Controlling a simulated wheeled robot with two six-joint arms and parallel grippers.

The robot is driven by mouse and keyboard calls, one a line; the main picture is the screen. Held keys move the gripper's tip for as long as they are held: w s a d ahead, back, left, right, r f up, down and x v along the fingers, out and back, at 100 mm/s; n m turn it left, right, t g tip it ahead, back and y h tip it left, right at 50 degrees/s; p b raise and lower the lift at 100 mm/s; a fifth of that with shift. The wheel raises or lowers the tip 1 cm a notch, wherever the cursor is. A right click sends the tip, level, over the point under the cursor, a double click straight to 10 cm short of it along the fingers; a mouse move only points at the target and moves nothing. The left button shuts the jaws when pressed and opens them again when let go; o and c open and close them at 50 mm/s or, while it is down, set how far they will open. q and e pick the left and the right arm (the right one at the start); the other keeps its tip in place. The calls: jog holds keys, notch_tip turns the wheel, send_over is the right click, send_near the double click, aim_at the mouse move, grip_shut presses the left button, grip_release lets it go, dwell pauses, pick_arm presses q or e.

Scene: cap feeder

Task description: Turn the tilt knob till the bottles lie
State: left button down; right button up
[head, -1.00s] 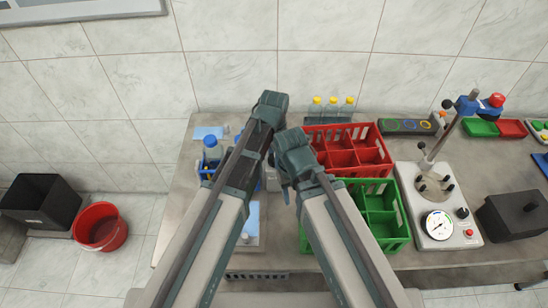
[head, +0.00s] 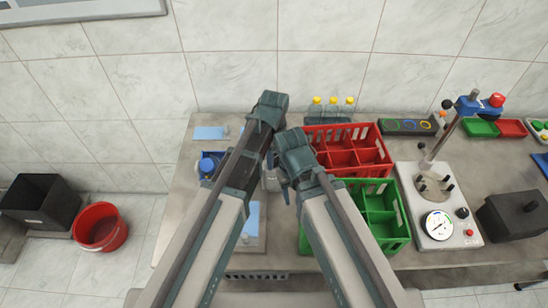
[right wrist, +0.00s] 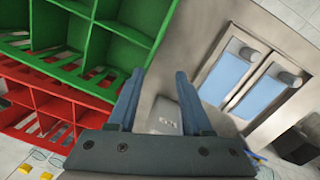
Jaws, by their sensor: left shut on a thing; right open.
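The bottle (head: 206,166) shows its blue cap end in a dark blue holder (head: 217,156) at the left of the bench in the head view. It is tilted, cap towards me; my left arm hides part of the holder, so I cannot tell whether it lies fully flat. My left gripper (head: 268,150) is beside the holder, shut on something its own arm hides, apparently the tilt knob. My right gripper (head: 284,192) is open and empty to its right. In the right wrist view its two fingers (right wrist: 157,98) stand apart above the bench.
A red crate (head: 380,142) and green crate (head: 402,207) stand right of my arms. Three yellow-capped bottles (head: 333,103) stand behind. A tray with light blue panels (right wrist: 228,78) is close to my right gripper. A gauge machine (head: 440,245) is farther right.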

pick_arm(q)
jog(key=shift+c, duration=1.8)
grip_release()
jog(key=n, duration=0.4)
jog(key=shift+n, duration=0.3)
jog(key=n, duration=0.5)
jog(key=shift+c, duration=0.3)
